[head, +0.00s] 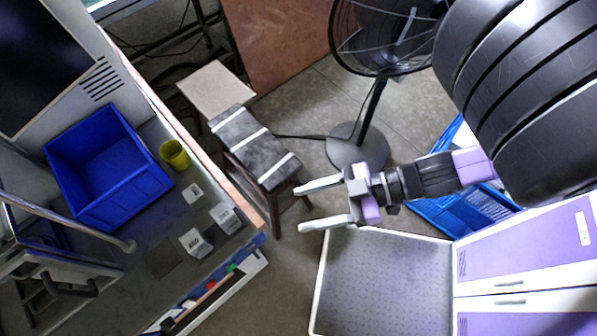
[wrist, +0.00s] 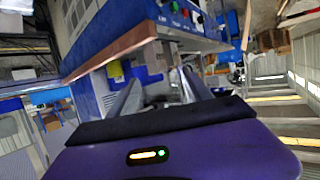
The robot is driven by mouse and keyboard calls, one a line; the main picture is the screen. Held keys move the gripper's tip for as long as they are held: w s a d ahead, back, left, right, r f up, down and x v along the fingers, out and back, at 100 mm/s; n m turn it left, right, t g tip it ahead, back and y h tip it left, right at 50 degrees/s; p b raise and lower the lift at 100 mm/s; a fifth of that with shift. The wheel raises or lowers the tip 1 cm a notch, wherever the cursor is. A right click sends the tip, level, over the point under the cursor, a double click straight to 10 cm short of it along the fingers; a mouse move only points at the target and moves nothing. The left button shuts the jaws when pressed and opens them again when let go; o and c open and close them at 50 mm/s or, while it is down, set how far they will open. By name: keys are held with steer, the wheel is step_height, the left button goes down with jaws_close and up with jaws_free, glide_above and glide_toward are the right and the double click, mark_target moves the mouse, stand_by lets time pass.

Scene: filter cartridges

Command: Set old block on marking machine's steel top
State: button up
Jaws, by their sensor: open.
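My gripper (head: 308,206) is open and empty, held over the floor to the right of the workbench. Its two fingers also show in the wrist view (wrist: 157,88), with nothing clearly between them. Three small grey-white blocks stand on the dark grey top (head: 150,285) at the left: a small one (head: 193,193), one with dark print (head: 194,243), and one near the right edge (head: 225,217). I cannot read which block is the old one. A blue front panel with coloured buttons (head: 205,290) runs below this top; I cannot tell for sure whether this is the marking machine.
A blue bin (head: 66,146) and a yellow-green cup (head: 175,155) stand on the same top. A metal bar (head: 75,228) crosses it. A stool (head: 253,147), a black fan (head: 357,148), a grey-topped cabinet (head: 385,285) and a blue crate (head: 440,213) surround the floor.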

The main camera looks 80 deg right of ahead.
steer(key=w+a+r+m+t+h, duration=0.1)
steer(key=a+r+m+h, duration=0.2)
steer(key=r, duration=0.4)
steer(key=shift+w+a+r+m+t+h, duration=0.15)
steer(key=shift+w+a+m+t+h, duration=0.25)
steer(key=shift+h, duration=0.4)
steer(key=shift+s, duration=0.2)
